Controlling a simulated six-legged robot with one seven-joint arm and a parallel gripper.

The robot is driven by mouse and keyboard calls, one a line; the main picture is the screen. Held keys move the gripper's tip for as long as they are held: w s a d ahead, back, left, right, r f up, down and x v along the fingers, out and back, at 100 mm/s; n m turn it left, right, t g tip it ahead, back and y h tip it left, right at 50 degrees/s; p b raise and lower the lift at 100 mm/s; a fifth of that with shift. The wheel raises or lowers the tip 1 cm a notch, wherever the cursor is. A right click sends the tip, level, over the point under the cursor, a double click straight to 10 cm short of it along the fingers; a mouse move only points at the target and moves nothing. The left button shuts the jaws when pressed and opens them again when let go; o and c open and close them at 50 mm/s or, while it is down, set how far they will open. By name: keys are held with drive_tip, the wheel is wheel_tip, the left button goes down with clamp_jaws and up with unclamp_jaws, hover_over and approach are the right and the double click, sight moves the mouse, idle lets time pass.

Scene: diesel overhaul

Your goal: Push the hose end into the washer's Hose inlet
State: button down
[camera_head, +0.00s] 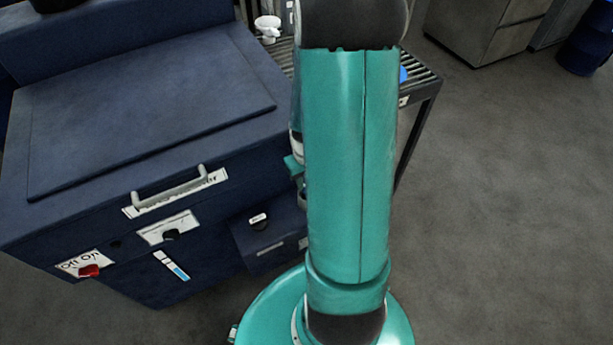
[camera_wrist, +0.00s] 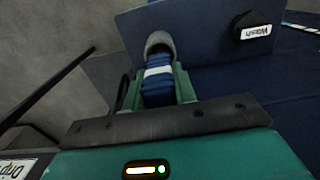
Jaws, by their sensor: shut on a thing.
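The washer (camera_head: 140,110) is a large dark blue cabinet at the left of the head view, with a flat lid and a front handle. In the wrist view, my gripper (camera_wrist: 160,84) is shut on the blue hose end (camera_wrist: 159,90), which has a white band. A grey rounded ring (camera_wrist: 159,42) sits at the far end of the hose, against the washer's blue panel (camera_wrist: 200,30). I cannot tell whether this ring is the Hose inlet or part of the hose, nor how deep the hose sits. My arm hides most of my gripper in the head view.
A black knob labelled Wash (camera_wrist: 243,25) is right of the hose on the panel. A red switch (camera_head: 89,271) is on the washer's front. A slatted rack (camera_head: 420,82) stands behind my arm. The grey floor (camera_head: 510,200) at right is clear.

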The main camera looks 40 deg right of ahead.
drive_tip(key=shift+f, duration=0.8)
drive_tip(key=c, duration=1)
unclamp_jaws()
drive_tip(key=shift+c, duration=0.2)
wheel_tip(320, 180, up, 14)
drive_tip(key=shift+f, duration=0.1)
